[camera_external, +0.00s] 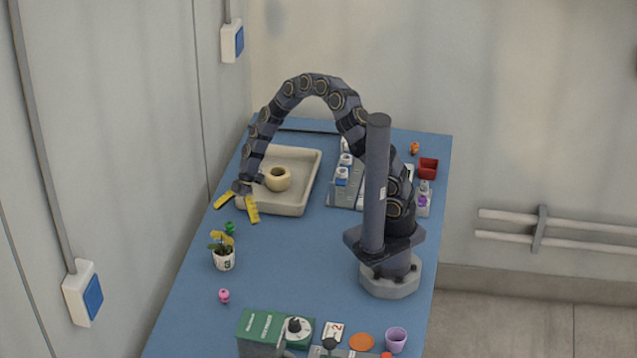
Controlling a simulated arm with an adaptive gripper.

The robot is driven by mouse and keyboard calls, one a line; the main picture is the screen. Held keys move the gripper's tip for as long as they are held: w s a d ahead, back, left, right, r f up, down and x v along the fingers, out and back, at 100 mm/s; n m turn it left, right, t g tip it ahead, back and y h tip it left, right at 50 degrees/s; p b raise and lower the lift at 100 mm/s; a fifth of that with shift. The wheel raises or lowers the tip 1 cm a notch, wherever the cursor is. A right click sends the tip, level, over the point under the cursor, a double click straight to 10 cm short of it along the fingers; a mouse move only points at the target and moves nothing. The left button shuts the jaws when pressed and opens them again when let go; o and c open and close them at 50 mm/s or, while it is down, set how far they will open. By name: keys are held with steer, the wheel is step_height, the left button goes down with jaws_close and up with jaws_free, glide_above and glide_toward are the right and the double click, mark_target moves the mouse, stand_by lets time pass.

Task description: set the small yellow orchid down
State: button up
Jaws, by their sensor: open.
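The small yellow orchid (222,251) stands upright in a white pot with dark marks on the blue table (300,265), near its left edge. It has yellow petals and dark green leaves. My gripper (237,207) has yellow fingertips spread apart, with nothing seen between them. It is above and behind the orchid, apart from it, beside the left edge of the beige tray. My gripper's height over the table is hard to judge from this view.
The beige tray (312,172) holds a cream ring-shaped pot (278,179). A small green item (229,227) sits just behind the orchid, a pink one (224,296) in front. A green box (262,322) and purple cup (396,339) are at the front. The table's middle is clear.

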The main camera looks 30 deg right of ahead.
steer(key=shift+w+d+r, duration=0.1)
steer(key=shift+d+r, duration=0.2)
steer(key=shift+r, duration=0.15)
steer(key=s+d+r+m+h, duration=0.1)
steer(key=s+d+r+m, duration=0.3)
steer(key=r, duration=0.3)
steer(key=s+d+r+m, duration=0.1)
steer(key=d+r+m, duration=0.2)
steer(key=d+r, duration=0.25)
steer(key=s+d+r+m+h, duration=0.2)
steer(key=s+d+r+m, duration=0.1)
steer(key=s+d+m, duration=0.4)
steer(key=s+d+r+m+t+h, duration=0.1)
steer(key=s+d+r+m+h, duration=0.2)
steer(key=s+d+m, duration=0.5)
steer(key=d+m, duration=0.1)
steer(key=d, duration=0.2)
steer(key=shift+r, duration=0.3)
